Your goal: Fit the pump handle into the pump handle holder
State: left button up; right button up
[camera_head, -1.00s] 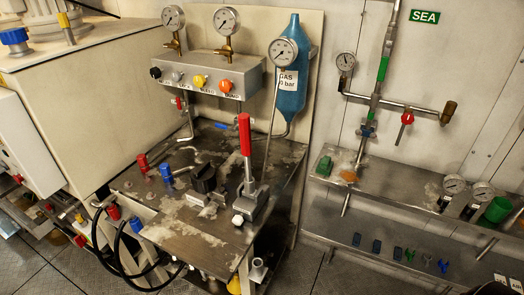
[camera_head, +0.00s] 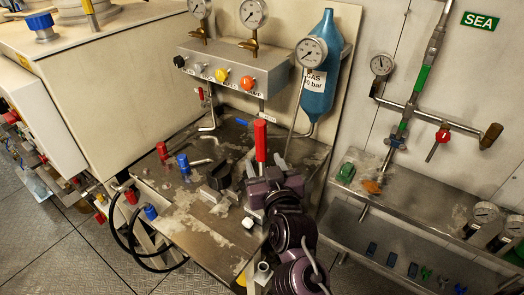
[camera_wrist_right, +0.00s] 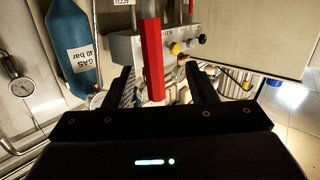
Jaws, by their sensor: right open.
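The pump handle (camera_head: 261,141) has a red grip and stands roughly upright at the right part of the metal bench. In the right wrist view its red grip (camera_wrist_right: 150,55) shows between my two dark fingers, nearer the left one. My right gripper (camera_head: 266,170) comes in from the lower right, open, with its fingers on either side of the handle. No grip on it shows. My right gripper (camera_wrist_right: 164,85) is also open in the right wrist view. The handle's lower end and the mount around it are hidden behind my right gripper. I cannot identify the holder with certainty. My left gripper is not in view.
A valve panel with coloured knobs (camera_head: 222,72) and gauges stands behind the bench (camera_head: 180,222). A blue gas bottle (camera_head: 318,85) and a gauge (camera_head: 311,52) are close behind the handle. A steel shelf (camera_head: 410,200) lies to the right. Black hoses hang at the bench's left.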

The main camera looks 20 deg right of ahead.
aim_at(262, 135)
jog(key=shift+m+t+h, duration=0.4)
jog(key=shift+t+h, duration=0.1)
jog(key=r, duration=0.2)
jog(key=d+r, duration=0.1)
jog(key=r, duration=0.1)
jog(key=shift+w, duration=0.15)
jog(key=w+p, duration=0.3)
jog(key=w, duration=0.4)
jog(key=shift+w+d, duration=0.1)
jog(key=shift+d, duration=0.1)
jog(key=shift+w+f, duration=0.15)
jog(key=shift+w, duration=0.05)
jog(key=shift+s, duration=0.1)
grip_shut()
